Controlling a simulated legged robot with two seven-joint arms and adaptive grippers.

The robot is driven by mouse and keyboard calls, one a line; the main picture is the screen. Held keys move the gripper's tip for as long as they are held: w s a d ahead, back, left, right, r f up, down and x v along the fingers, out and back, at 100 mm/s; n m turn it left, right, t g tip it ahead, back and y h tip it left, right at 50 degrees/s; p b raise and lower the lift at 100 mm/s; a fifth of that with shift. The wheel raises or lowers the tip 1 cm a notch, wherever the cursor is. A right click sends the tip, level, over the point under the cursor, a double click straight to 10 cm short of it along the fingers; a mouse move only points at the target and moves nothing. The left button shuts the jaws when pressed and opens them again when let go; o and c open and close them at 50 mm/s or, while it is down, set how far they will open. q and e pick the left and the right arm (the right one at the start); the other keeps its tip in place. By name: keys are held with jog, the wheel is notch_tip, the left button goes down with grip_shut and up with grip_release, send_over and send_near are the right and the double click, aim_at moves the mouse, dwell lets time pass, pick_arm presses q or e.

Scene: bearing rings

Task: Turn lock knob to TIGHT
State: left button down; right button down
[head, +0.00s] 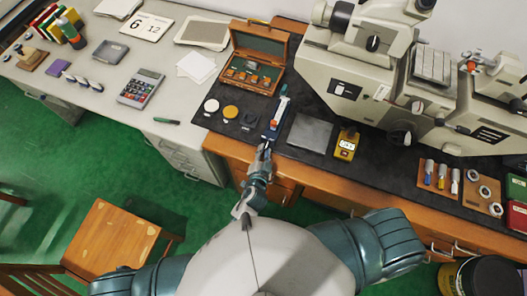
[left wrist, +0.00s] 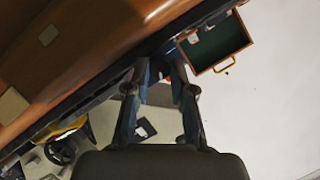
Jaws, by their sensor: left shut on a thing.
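A slim blue and white instrument (head: 275,119) lies on the dark mat in front of the open wooden case. My left gripper (head: 266,147) is at its near end, with the jaws shut on a small part there. In the left wrist view the two fingers of my left gripper (left wrist: 162,75) stand on either side of a dark blue part with a touch of red. The lock knob and any TIGHT marking are too small or hidden by the fingers to make out. My right gripper is not in view.
The open wooden case (head: 256,63) stands behind the instrument. A grey plate (head: 310,133) and a yellow digital gauge (head: 346,144) lie to its right, near the large machine (head: 370,90). White and yellow discs (head: 230,111) lie to its left. The bench's front edge is close.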

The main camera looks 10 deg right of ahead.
pick_arm(q)
jog(key=shift+s+d+f+m+t+y+b, duration=0.1)
jog(key=shift+s+f+m+t+y+b, duration=0.15)
jog(key=shift+m+b, duration=0.45)
jog(key=c, duration=1)
grip_release()
jog(key=shift+c, duration=0.2)
jog(key=shift+o, duration=0.2)
jog(key=shift+w, duration=0.1)
jog(key=shift+d, duration=0.1)
jog(key=shift+r, duration=0.1)
jog(key=v, duration=0.7)
jog(key=shift+s, duration=0.25)
